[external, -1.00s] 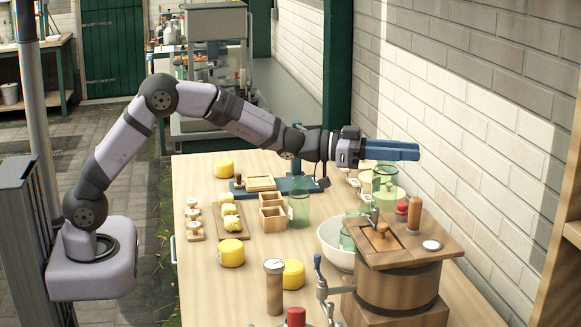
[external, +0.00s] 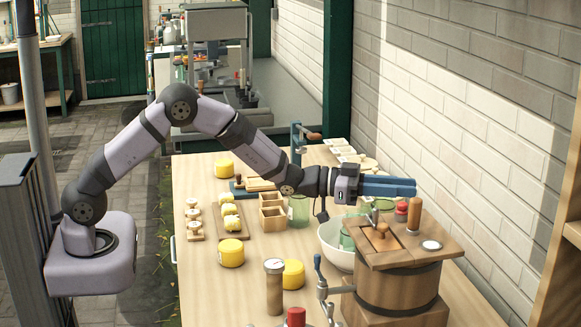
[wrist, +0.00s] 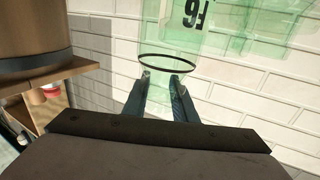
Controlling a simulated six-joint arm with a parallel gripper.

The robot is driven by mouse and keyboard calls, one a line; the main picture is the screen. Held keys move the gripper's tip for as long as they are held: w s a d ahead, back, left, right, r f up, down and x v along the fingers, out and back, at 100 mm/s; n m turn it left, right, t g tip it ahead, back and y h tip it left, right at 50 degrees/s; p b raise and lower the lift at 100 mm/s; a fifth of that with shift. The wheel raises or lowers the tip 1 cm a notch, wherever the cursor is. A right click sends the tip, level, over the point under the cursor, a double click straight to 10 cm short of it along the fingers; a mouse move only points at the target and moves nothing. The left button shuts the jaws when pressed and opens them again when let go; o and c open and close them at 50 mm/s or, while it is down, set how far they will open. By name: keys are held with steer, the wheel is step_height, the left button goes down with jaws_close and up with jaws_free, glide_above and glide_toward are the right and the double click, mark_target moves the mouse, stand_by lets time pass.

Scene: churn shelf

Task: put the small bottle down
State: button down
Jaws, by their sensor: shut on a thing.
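The small bottle is a clear green glass one with dark characters on it, shown in the wrist view (wrist: 215,25) between and beyond my fingertips. A thin dark ring circles its near end. My gripper (external: 387,187) is shut on the bottle, and its blue fingers point right, just above and behind the wooden churn in the external view. The gripper also shows in the wrist view (wrist: 162,80). In the external view the bottle is mostly hidden by the fingers and the churn top, so I cannot tell how high it is above the table.
The wooden churn (external: 398,288) with its board top stands at the front right. A white bowl (external: 332,257) with green glass is left of it. Another green glass jar (external: 298,212), wooden boxes (external: 272,217) and yellow rounds (external: 231,253) stand on the table. A brick wall (external: 470,130) is at right.

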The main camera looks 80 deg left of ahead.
steer(key=shift+f, duration=0.75)
steer(key=shift+f, duration=0.3)
steer(key=c, duration=1.4)
jaws_free()
steer(key=shift+c, duration=0.2)
steer(key=shift+r, duration=0.2)
